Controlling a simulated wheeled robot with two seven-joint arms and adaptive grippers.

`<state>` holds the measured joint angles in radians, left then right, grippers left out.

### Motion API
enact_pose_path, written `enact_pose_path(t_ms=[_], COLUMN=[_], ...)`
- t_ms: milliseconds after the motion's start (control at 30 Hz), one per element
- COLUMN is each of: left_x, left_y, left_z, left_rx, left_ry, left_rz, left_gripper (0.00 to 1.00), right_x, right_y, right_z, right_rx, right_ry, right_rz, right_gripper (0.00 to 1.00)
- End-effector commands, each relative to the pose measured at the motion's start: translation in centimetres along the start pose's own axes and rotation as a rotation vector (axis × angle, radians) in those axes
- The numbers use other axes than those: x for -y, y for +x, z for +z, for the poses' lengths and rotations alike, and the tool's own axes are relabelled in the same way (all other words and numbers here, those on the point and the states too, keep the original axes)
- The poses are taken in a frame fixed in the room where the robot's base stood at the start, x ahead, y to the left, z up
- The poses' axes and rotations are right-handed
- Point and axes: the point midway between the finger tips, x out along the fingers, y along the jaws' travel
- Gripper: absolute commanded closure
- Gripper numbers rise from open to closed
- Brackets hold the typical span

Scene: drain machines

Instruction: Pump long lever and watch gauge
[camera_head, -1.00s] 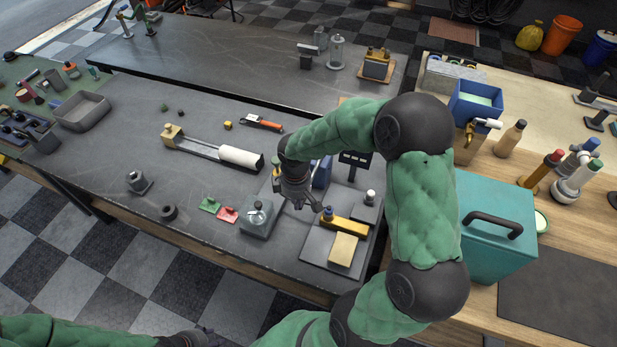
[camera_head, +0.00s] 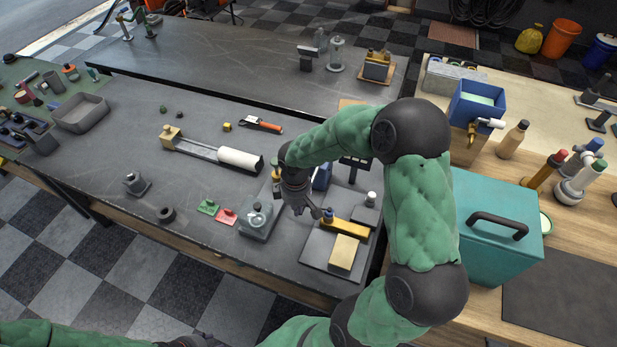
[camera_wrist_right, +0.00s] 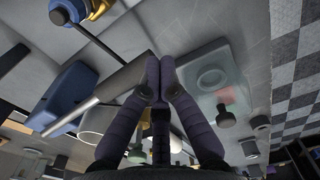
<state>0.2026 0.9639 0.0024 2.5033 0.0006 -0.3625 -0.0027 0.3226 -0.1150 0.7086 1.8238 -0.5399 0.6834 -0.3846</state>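My right gripper (camera_head: 318,212) is over the right end of the dark bench, beside a blue body (camera_head: 322,176). In the right wrist view its fingertips (camera_wrist_right: 160,62) meet. A long grey lever-like bar (camera_wrist_right: 108,88) runs from a blue part (camera_wrist_right: 65,100) up to those fingertips; I cannot tell whether its end is between them. In the head view the arm and gripper hide this bar. A dark panel with pale marks (camera_head: 357,163), possibly the gauge, stands behind and is partly covered by my arm. My left gripper (camera_head: 193,342) shows only partly at the bottom edge.
A yellow bar (camera_head: 347,229) and a pale yellow block (camera_head: 344,252) lie right of the gripper. A grey device with a round top (camera_head: 257,219) is close on its left. A teal box (camera_head: 497,235) stands on the wooden bench.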

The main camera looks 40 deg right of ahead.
Motion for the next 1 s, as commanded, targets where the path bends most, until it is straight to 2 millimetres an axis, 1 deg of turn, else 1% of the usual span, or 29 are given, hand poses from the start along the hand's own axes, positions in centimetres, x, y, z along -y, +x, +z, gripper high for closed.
enact_pose_path(t_ms=[1000], left_x=[-1.9], left_y=[-5.4], left_z=[0.2], left_rx=[0.000], left_ry=[0.000], left_rz=[0.000], left_gripper=[0.60], right_x=[0.0], right_y=[-6.8], right_z=[0.0], right_rx=[0.000], right_ry=[0.000], right_rz=[0.000], right_gripper=[1.00])
